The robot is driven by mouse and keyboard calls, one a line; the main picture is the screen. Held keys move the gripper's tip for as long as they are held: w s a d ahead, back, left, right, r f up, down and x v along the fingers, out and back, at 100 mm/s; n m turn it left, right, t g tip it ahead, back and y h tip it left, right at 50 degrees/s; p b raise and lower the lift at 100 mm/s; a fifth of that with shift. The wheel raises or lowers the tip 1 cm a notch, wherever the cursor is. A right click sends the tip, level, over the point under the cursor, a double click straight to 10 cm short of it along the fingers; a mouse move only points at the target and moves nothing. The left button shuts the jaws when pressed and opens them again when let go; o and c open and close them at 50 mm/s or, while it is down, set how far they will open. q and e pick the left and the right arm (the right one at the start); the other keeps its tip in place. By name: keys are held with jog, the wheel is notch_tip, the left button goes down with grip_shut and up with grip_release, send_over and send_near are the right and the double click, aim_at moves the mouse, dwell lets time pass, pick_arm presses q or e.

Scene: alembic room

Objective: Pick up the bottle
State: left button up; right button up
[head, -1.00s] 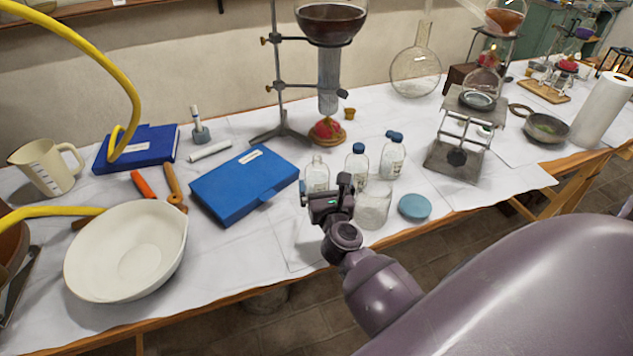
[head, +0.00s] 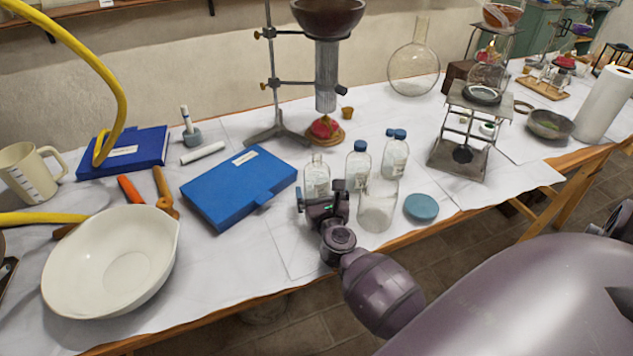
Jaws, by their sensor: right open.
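Several clear glass bottles stand together in the middle of the table. One bottle without a blue cap (head: 317,171) is at the left, directly behind my right gripper. A blue-capped bottle (head: 358,162) stands to its right, and more blue-capped glass (head: 394,158) stands behind that. I cannot tell which bottle the task means. My right gripper (head: 320,190) is open and in front of the uncapped bottle, covering its lower part. Whether the fingers touch or surround it cannot be told. My left gripper is not in view.
A clear jar (head: 376,212) with pale contents is just right of my right gripper, with a round blue lid (head: 421,206) beside it. A blue case (head: 240,188) lies to the left. A burner stand (head: 280,128) is behind. A white bowl (head: 120,262) stands front left.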

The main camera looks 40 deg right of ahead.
jog(key=shift+x, duration=1.25)
jog(key=shift+c, duration=0.3)
